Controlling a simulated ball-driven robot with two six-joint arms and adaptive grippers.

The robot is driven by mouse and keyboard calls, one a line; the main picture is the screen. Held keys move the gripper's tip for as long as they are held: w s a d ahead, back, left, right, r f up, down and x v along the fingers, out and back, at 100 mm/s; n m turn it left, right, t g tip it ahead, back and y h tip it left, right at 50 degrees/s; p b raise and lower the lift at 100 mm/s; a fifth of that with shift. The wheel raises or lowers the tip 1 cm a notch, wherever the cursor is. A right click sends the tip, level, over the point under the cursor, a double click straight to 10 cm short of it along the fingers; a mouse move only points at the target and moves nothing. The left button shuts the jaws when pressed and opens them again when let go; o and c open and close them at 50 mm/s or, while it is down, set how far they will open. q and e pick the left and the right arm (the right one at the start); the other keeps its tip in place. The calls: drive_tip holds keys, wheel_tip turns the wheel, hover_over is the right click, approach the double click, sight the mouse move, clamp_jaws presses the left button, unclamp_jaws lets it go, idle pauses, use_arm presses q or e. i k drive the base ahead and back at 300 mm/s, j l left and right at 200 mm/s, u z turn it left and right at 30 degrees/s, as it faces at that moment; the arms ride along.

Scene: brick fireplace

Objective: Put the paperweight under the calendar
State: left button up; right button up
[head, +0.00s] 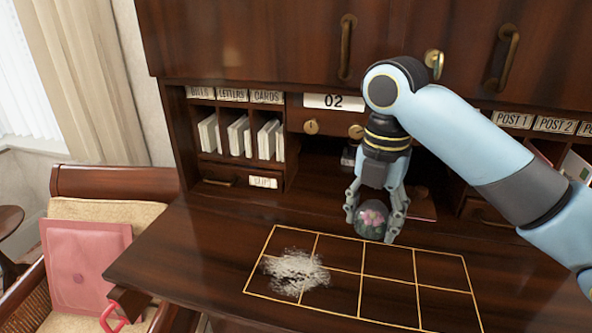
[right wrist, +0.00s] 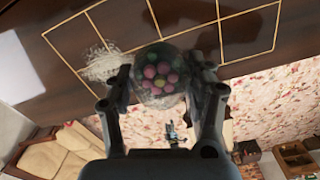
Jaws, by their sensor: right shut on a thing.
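The paperweight (head: 371,219) is a clear glass dome with pink and green shapes inside. My right gripper (head: 376,224) is shut on it and holds it above the back part of the desk's writing surface. In the right wrist view the paperweight (right wrist: 158,76) sits between the two dark fingers. A white plate reading "02" (head: 335,101), which looks like the calendar, is on the desk's upright part, above two small brass knobs. It is left of my right arm and higher than the paperweight. My left gripper is not in view.
A gold-lined grid (head: 362,258) is on the writing surface, with a white shredded heap (head: 295,272) over its left cells. Labelled letter slots (head: 236,135) stand left of the plate. The surface left of the grid is clear.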

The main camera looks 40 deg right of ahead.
sight(324, 197)
drive_tip(key=k+j, duration=0.35)
drive_tip(key=j, duration=0.15)
drive_tip(key=k+j, duration=0.35)
drive_tip(key=j, duration=0.2)
